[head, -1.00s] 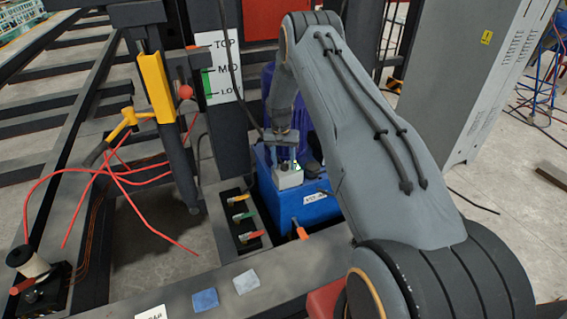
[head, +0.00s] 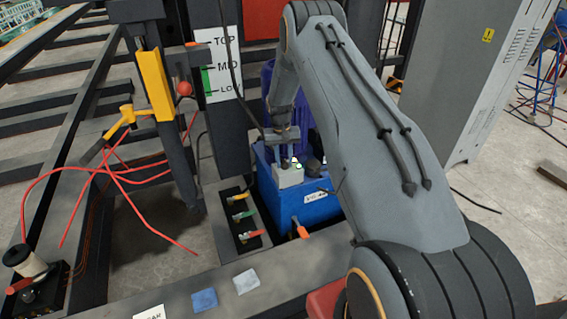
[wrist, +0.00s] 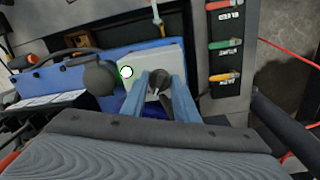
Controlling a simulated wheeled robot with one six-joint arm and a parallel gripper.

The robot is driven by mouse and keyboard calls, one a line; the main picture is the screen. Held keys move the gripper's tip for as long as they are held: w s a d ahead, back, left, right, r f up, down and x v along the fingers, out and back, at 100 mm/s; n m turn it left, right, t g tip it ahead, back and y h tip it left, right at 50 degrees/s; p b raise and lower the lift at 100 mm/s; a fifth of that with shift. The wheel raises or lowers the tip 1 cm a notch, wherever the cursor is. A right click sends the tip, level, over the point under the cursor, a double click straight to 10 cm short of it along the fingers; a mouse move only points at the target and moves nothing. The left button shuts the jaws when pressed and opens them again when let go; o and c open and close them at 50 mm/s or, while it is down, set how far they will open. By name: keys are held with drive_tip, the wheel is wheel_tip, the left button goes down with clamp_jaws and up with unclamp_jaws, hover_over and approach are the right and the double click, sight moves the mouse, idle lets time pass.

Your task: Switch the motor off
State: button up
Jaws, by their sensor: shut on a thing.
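The motor switch box (head: 288,178) is a small light grey box on top of the blue tank (head: 312,208); it also shows in the wrist view (wrist: 140,62). A dark rotary knob (wrist: 158,80) stands on the box. My gripper (head: 289,164) points down at the box, and its two blue fingers (wrist: 160,78) are shut on the knob, one on each side. A round white lamp with a green rim (wrist: 127,72) sits beside the knob. The fingers partly hide the knob, so its setting cannot be told.
A valve panel (wrist: 226,58) with red, green and orange levers is close to the box. A dark round cap (wrist: 99,80) stands on the tank. A gauge board marked TOP, MID, LOW (head: 226,52) and a black post stand behind. Red cables (head: 125,172) lie at left.

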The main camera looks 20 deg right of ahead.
drive_tip(key=n+b, duration=0.1)
drive_tip(key=n, duration=0.2)
drive_tip(key=shift+n, duration=0.4)
drive_tip(key=n+b, duration=0.1)
drive_tip(key=n, duration=0.2)
drive_tip(key=shift+s+d+n, duration=0.1)
drive_tip(key=shift+n, duration=0.2)
drive_tip(key=n+b, duration=0.1)
drive_tip(key=n, duration=0.3)
drive_tip(key=shift+t, duration=0.3)
drive_tip(key=shift+d+n, duration=0.1)
drive_tip(key=shift+n, duration=1.8)
drive_tip(key=o, duration=1.1)
drive_tip(key=shift+c, duration=0.2)
